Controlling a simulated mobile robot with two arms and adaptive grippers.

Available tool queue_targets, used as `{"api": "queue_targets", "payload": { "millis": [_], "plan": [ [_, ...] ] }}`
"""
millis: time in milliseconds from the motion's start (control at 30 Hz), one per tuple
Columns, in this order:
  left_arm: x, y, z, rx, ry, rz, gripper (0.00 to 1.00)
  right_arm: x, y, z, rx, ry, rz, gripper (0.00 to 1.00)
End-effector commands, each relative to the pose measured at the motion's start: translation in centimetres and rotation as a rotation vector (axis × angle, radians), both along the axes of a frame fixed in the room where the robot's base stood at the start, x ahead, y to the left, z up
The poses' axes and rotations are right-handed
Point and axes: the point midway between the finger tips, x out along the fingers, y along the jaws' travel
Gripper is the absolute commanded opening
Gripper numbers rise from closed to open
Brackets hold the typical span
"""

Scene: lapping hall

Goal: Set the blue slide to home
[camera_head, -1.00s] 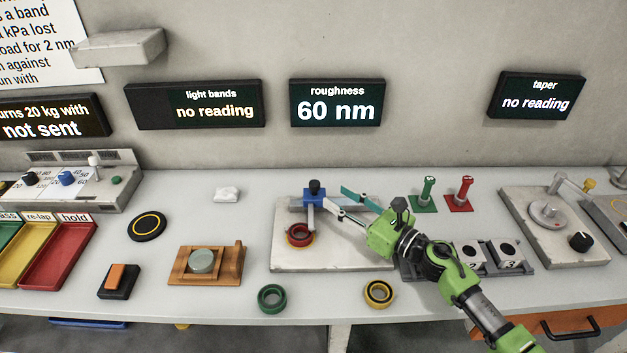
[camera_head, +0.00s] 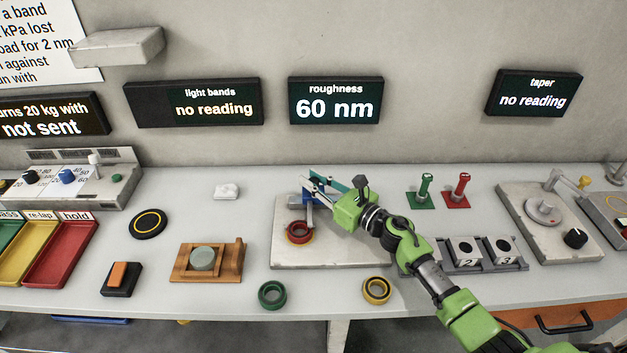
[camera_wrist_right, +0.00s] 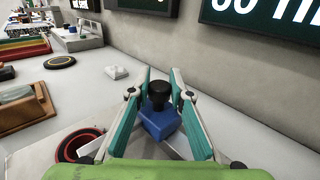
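The blue slide (camera_wrist_right: 159,123) is a blue block with a black knob (camera_wrist_right: 158,94) on top, seen in the right wrist view. It stands on the pale plate (camera_head: 282,254) below the roughness display, and my gripper hides most of it in the head view. My right gripper (camera_wrist_right: 162,72) is open, with one teal-lined finger on each side of the knob and the tips past it. Whether the fingers touch it I cannot tell. A red ring (camera_head: 299,233) sits on the plate in front of the slide. My left gripper is not in view.
Green (camera_head: 425,190) and red (camera_head: 460,190) upright pieces stand right of my gripper. A rack of numbered blocks (camera_head: 467,253) lies partly under my right arm. A green ring (camera_head: 272,295) and a yellow-black ring (camera_head: 376,290) lie near the front edge. The roughness display (camera_head: 336,100) reads 60 nm.

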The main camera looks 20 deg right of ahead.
Motion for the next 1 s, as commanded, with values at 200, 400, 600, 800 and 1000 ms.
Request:
{"api": "queue_targets", "payload": {
  "millis": [200,400,600,800,1000],
  "plan": [
    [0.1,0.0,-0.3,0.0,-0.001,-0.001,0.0,-0.1,-0.4,-0.2,-0.001,0.0,-0.001,0.0],
    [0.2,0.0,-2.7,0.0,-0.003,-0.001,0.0,-1.2,-4.3,-0.7,-0.007,0.0,-0.004,0.0],
    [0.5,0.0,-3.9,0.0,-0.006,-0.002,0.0,-2.0,-7.0,-0.3,-0.003,0.001,-0.004,0.0],
    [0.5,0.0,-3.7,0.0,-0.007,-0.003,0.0,-2.0,-7.3,-0.1,-0.001,0.002,-0.006,0.0],
    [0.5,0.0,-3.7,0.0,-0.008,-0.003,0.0,-2.0,-7.3,-0.1,-0.002,0.002,-0.006,0.37]
  ]
}}
